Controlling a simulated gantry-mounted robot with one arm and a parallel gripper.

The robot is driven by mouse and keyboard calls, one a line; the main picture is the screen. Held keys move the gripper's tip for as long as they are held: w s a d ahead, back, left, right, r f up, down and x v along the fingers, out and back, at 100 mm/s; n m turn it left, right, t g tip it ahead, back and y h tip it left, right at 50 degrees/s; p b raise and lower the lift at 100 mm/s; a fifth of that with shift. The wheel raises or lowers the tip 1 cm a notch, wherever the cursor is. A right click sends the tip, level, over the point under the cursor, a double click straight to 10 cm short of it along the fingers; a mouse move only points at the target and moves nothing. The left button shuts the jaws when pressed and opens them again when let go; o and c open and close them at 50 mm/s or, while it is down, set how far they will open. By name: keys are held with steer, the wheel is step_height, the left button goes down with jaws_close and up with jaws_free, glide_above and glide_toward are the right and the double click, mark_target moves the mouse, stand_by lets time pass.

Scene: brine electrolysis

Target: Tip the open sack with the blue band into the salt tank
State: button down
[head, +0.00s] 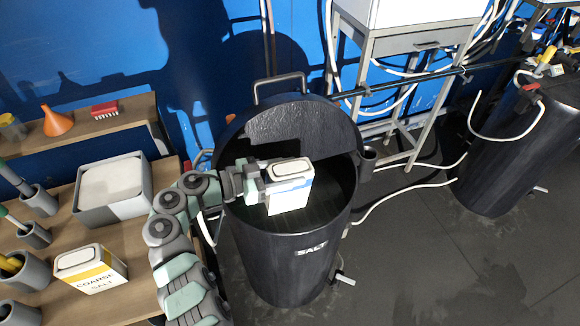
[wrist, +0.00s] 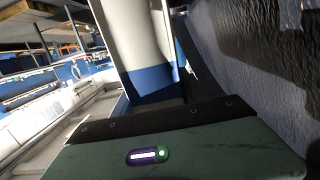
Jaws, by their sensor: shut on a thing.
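The sack with the blue band (head: 288,195) is white and boxy. It is over the mouth of the salt tank and looks about upright. My gripper (head: 262,184) is shut on its left side. In the wrist view the white sack (wrist: 133,35) with its blue band (wrist: 150,82) stands just beyond my gripper's edge. The salt tank (head: 285,262) is a black drum labelled SALT, with its lid (head: 300,125) raised at the back. Its dark inside is partly hidden by the sack.
A wooden bench (head: 130,285) at left holds a coarse salt sack with a yellow band (head: 92,272), a grey bin (head: 118,205) and several grey cups. A shelf behind has an orange funnel (head: 57,121). A second black drum (head: 505,150) and white hoses are at right.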

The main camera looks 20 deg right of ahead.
steer(key=shift+a+f+y+p, duration=0.15)
steer(key=shift+y+p, duration=2.45)
steer(key=shift+p, duration=3.55)
steer(key=y+p, duration=0.1)
steer(key=p, duration=0.2)
steer(key=y+p, duration=0.2)
steer(key=p, duration=0.2)
steer(key=y+p, duration=0.2)
steer(key=p, duration=0.2)
steer(key=shift+d, duration=0.25)
steer(key=shift+d+f+y+b, duration=0.1)
steer(key=shift+d+y+b, duration=0.25)
steer(key=shift+y, duration=0.75)
steer(key=shift+w+d+r+y+b, duration=0.1)
steer(key=shift+r+y+b, duration=0.15)
steer(key=shift+y+b, duration=0.7)
steer(key=y+b, duration=0.2)
steer(key=d+y+b, duration=0.1)
steer(key=shift+r+y, duration=0.25)
steer(key=shift+y, duration=0.1)
steer(key=shift+r+y+b, duration=0.1)
steer(key=shift+y+b, duration=0.3)
steer(key=shift+y, duration=0.2)
steer(key=shift+r, duration=0.1)
